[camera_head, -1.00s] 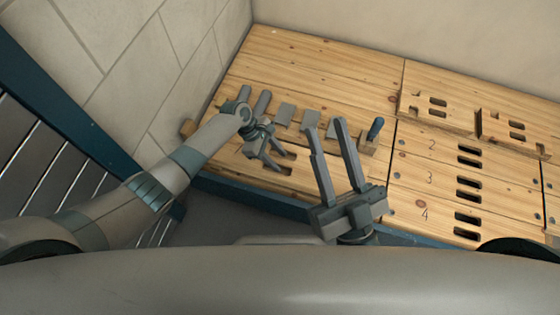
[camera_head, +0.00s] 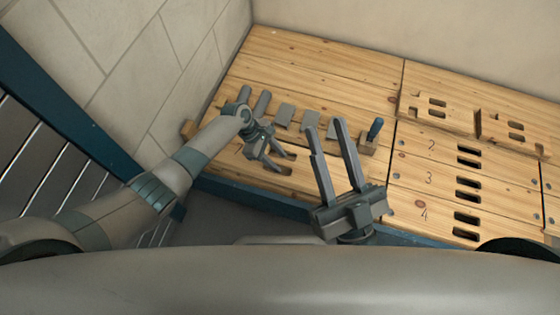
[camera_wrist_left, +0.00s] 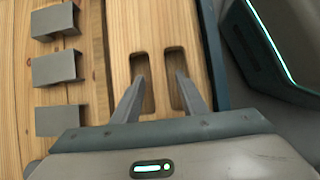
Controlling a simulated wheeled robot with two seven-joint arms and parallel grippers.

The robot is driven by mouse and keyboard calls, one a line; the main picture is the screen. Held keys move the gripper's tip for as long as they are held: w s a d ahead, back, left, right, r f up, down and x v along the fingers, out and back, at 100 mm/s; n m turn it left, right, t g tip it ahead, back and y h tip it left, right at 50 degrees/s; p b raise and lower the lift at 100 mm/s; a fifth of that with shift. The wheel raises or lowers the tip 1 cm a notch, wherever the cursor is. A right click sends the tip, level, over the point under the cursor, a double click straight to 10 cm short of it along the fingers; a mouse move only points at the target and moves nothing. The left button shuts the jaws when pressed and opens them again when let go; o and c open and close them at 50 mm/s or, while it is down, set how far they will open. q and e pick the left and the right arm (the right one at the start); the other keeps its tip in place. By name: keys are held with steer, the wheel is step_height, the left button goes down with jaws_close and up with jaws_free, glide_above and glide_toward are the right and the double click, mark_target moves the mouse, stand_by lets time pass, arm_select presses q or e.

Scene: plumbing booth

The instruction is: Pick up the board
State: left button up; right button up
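A light wooden board (camera_wrist_left: 160,22) with two dark slots lies flat along the front edge of the left bench; in the head view its slotted part (camera_head: 300,178) is partly hidden by my left gripper. My left gripper (camera_head: 277,163) is open, fingers spread and pointing down over the board. In the left wrist view its fingertips (camera_wrist_left: 159,75) are at the two slots, one at each; I cannot tell how deep they reach. My right gripper (camera_head: 325,128) is open and empty, its fingers pointing up in front of the bench.
More slotted boards marked with numbers (camera_head: 430,180) lie on the right. A tiled wall (camera_head: 140,70) bounds the left side.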

mark_target(277, 160)
arm_select(q)
steer(key=shift+c, duration=0.6)
jaws_close()
steer(key=shift+w+r, duration=0.1)
steer(key=shift+r, duration=0.05)
arm_select(e)
steer(key=shift+f, duration=0.2)
